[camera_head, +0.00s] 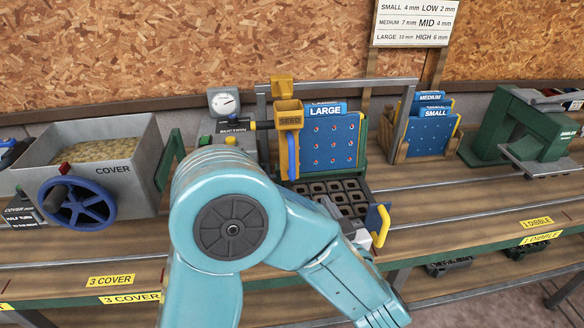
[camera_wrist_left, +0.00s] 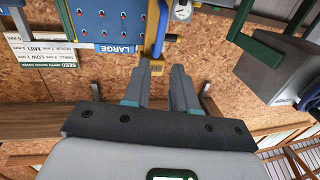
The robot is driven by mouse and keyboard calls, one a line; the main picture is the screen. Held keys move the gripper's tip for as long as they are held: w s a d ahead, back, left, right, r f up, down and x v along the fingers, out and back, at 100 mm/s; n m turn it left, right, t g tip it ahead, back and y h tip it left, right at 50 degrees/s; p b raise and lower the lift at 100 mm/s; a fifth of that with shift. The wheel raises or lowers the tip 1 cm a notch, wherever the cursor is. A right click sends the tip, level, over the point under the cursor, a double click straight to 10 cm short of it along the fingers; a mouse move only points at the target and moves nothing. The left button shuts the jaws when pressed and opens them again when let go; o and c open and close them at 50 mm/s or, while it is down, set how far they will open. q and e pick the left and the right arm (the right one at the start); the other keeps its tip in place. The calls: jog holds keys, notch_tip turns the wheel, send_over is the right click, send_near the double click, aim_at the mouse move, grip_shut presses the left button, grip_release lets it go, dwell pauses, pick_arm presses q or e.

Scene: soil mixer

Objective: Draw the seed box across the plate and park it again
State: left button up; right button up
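The yellow seed box (camera_head: 289,121), marked SEED, stands upright at the left edge of the blue plate marked LARGE (camera_head: 338,146). A blue and yellow bar (camera_head: 293,157) hangs below the box. My teal arm covers the middle foreground in the head view, and its gripper is mostly hidden there. The left wrist view is upside down. The blue and yellow bar (camera_wrist_left: 161,28) and the plate (camera_wrist_left: 105,22) show beyond the fingertips. My right gripper is not in view.
A tray of dark cells (camera_head: 340,190) lies below the plate, with a yellow handle (camera_head: 382,226) at its right. The grey COVER hopper (camera_head: 112,150) with a blue wheel (camera_head: 75,203) stands left. MEDIUM and SMALL plates (camera_head: 432,132) stand in a rack; a green machine (camera_head: 505,130) is right.

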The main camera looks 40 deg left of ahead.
aim_at(293, 164)
pick_arm(q)
jog(key=p+x, duration=0.2)
jog(key=x, duration=1.4)
jog(key=shift+a, duration=0.1)
grip_shut()
